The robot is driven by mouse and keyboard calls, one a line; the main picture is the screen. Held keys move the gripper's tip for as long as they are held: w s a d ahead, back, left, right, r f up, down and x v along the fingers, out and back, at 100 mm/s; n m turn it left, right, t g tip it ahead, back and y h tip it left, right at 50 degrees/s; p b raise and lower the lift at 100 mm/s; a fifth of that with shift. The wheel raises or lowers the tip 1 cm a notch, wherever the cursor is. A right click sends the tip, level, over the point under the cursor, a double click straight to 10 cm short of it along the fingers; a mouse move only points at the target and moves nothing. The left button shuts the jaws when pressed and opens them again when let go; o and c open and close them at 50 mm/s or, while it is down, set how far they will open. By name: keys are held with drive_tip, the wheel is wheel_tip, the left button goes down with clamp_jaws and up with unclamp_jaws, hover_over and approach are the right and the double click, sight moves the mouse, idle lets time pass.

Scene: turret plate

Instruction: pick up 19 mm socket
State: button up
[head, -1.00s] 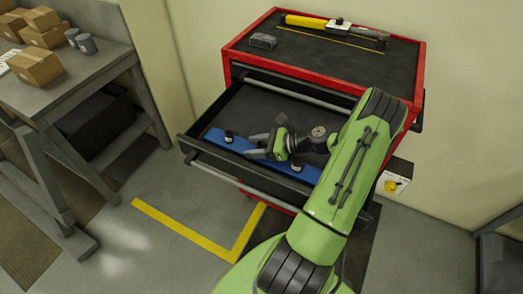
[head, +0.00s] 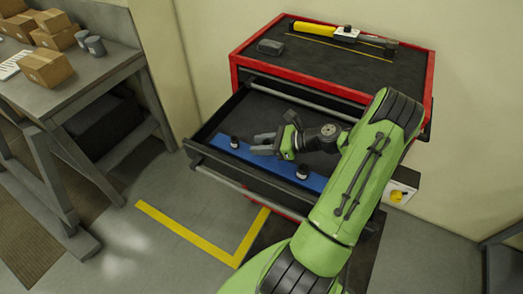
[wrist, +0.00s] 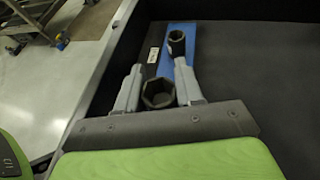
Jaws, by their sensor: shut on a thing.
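My gripper (head: 259,144) is low in the open drawer, at the middle of the blue socket rail (head: 268,158). In the wrist view its two fingers (wrist: 157,72) are shut on a dark socket (wrist: 158,94) with a hexagonal opening that faces the camera. In the head view the held socket is hidden by the gripper. A second dark socket (wrist: 176,44) stands on the rail just beyond the right fingertip. In the head view one socket (head: 234,142) stands on the rail left of my gripper and another (head: 303,171) right of it. No size marking is readable.
The open drawer (head: 224,172) belongs to a red tool cabinet (head: 330,98). A yellow-handled tool (head: 315,29) and a small grey block (head: 270,47) lie on its top. A workbench (head: 80,85) with boxes stands left. The drawer floor behind the rail is mostly bare.

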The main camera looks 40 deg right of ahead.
drive_tip(key=s+d, duration=0.3)
drive_tip(key=s, duration=0.2)
drive_tip(key=s+d, duration=0.3)
drive_tip(key=s, duration=0.2)
drive_tip(key=s+d, duration=0.4)
drive_tip(key=shift+s+f, duration=0.15)
drive_tip(key=shift+s, duration=0.25)
drive_tip(key=shift+d, duration=0.1)
